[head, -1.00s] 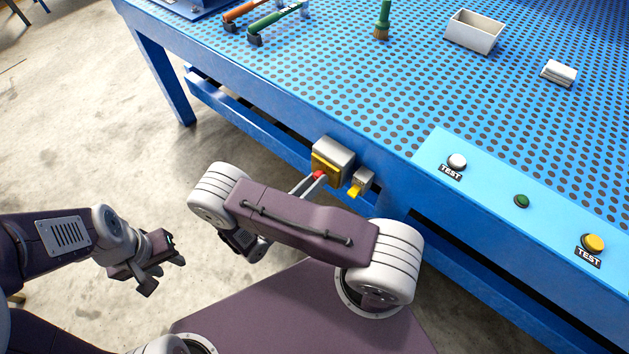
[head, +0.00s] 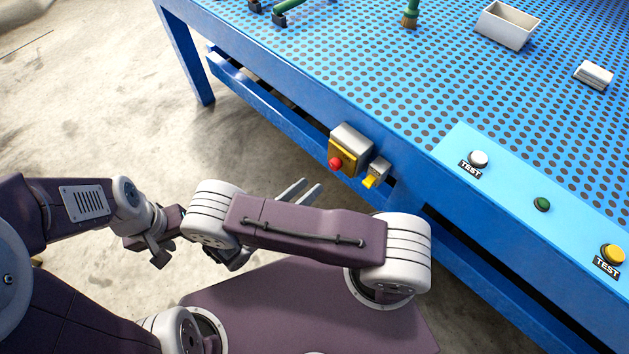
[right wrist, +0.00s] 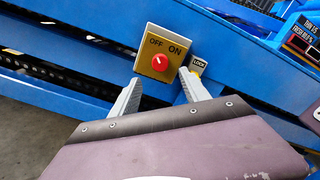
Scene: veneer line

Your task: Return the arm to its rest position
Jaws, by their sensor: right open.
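My right arm reaches across the middle of the head view from the base. Its gripper (head: 302,190) is open and empty, its two fingers apart from the switch box (head: 350,145) on the blue table's front. In the right wrist view, the box's yellow plate (right wrist: 160,62), marked OFF and ON, and its red knob (right wrist: 160,63) show beyond the spread fingers. My left gripper (head: 165,245) hangs over the floor at the left, close beside my right arm in the picture. Whether its fingers are open is unclear.
A small grey box with a yellow tab (head: 372,180), labelled LOCK, is beside the switch box. The perforated blue table (head: 400,80) carries a white bin (head: 506,25), a brush (head: 411,12) and a panel with TEST buttons (head: 478,158). Bare floor (head: 100,110) lies to the left.

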